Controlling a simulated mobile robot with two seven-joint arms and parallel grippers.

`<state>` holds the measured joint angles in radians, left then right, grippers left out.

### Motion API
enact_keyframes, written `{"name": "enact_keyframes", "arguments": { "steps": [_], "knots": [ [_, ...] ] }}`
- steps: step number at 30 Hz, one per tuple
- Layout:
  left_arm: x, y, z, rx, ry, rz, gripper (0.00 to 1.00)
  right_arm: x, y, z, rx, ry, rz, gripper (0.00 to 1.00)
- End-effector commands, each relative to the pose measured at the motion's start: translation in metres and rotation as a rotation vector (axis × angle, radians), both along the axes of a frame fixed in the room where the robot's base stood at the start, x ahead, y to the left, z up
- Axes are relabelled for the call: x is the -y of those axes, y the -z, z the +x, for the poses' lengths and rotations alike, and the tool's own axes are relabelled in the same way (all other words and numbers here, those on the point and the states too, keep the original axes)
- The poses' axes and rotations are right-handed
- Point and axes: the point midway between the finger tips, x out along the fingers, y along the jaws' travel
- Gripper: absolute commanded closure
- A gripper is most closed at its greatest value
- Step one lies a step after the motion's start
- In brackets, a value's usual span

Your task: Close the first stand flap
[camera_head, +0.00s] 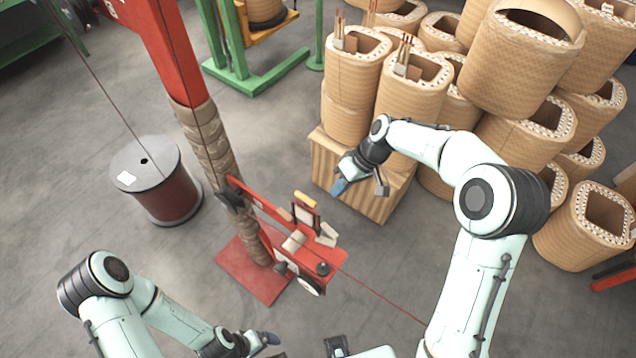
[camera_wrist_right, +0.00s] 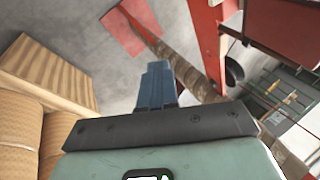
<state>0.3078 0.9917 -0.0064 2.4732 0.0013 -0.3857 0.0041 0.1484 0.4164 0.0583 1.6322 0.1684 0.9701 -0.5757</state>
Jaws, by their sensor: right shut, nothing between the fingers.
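The red stand (camera_head: 180,50) has a wrapped post and a red arm carrying small fittings. On this arm are an orange-topped upright piece (camera_head: 305,202), a pale grey flap-like plate (camera_head: 326,236) and a pale block (camera_head: 293,241). I cannot tell which is the first flap or how far it stands open. My right gripper (camera_head: 340,187) is shut and empty, above and right of these fittings in the head view, apart from them. Its blue fingers (camera_wrist_right: 155,85) are together in the right wrist view. My left gripper (camera_head: 268,338) is low, below the stand; its opening is unclear.
A wire spool (camera_head: 157,180) stands on the floor left of the stand. Stacked coils (camera_head: 520,60) and a wooden crate (camera_head: 325,165) fill the right side. A red wire (camera_head: 385,302) runs from the stand towards the lower right. Grey floor (camera_head: 70,150) is free at left.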

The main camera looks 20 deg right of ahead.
Motion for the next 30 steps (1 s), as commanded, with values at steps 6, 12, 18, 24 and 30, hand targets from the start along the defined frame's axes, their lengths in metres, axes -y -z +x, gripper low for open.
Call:
{"name": "enact_keyframes", "arguments": {
  "steps": [6,12,18,24,30],
  "knots": [
    [0.000,0.006,-0.004,-0.004,0.001,0.000,0.05,0.010,-0.161,-0.009,0.169,-0.258,0.073,1.00],
    [0.000,0.008,-0.005,-0.005,0.001,-0.001,0.05,0.012,-0.212,-0.028,0.219,-0.364,0.096,1.00],
    [0.000,0.014,-0.008,-0.008,0.001,-0.001,0.05,0.000,-0.195,-0.030,0.216,-0.372,0.099,1.00],
    [0.000,0.023,-0.012,-0.013,0.000,0.000,0.05,-0.023,-0.159,-0.030,0.212,-0.373,0.099,1.00],
    [0.000,0.028,-0.015,-0.017,0.000,0.000,0.05,-0.047,-0.128,-0.031,0.215,-0.372,0.098,1.00]
  ]
}}
